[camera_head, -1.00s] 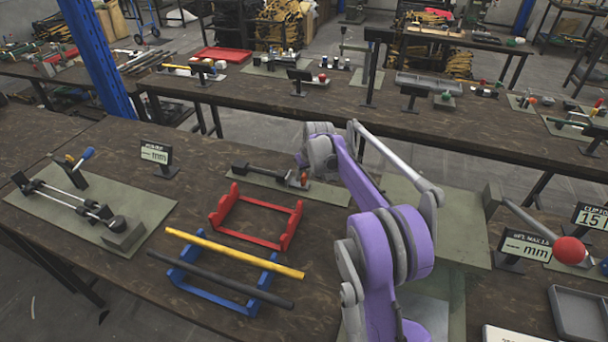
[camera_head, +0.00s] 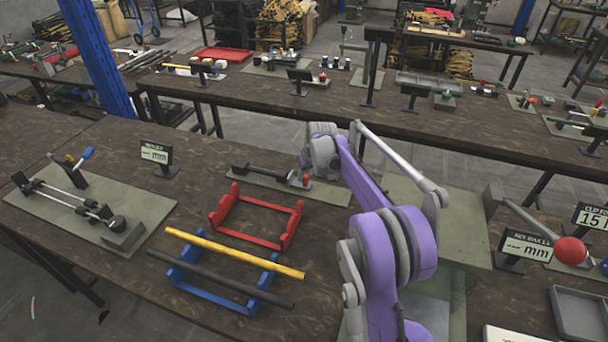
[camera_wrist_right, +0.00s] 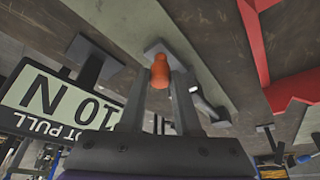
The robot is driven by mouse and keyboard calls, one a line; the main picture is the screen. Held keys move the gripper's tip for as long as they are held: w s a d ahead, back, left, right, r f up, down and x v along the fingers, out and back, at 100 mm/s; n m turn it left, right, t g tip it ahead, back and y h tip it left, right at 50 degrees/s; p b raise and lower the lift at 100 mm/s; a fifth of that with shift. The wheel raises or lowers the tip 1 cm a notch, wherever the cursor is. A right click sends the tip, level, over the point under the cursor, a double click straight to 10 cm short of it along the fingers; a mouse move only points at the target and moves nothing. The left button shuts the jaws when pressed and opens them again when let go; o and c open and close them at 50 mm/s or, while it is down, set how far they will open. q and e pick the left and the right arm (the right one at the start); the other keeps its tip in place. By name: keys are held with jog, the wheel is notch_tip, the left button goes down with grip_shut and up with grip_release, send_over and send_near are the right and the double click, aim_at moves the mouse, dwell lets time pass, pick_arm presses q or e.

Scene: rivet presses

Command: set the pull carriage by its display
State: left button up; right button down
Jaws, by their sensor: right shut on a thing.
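In the head view a low fixture with a dark grey slide, which looks like the pull carriage (camera_head: 258,173), lies on a grey-green plate behind the red cradle. An orange knob (camera_head: 305,179) stands at its right end, beside my right wrist. In the right wrist view my right gripper (camera_wrist_right: 161,86) is shut on this orange knob (camera_wrist_right: 160,68). A display (camera_wrist_right: 62,98) left of the fingers appears upside down and reads 10 N, with a partly hidden label ending in PULL. My forearm covers part of the bench in the head view. My left gripper is out of view.
The red cradle (camera_head: 258,238) and a blue cradle (camera_head: 208,292) with yellow and dark rods lie in front. A rail fixture (camera_head: 72,203) and a mm display (camera_head: 156,154) stand left. A red-balled lever (camera_head: 540,228) stands right. Bare bench shows between them.

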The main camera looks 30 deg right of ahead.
jog(key=shift+s+d, duration=0.35)
jog(key=shift+s, duration=0.1)
jog(key=c, duration=0.6)
grip_release()
jog(key=v, duration=1)
jog(key=shift+r, duration=0.4)
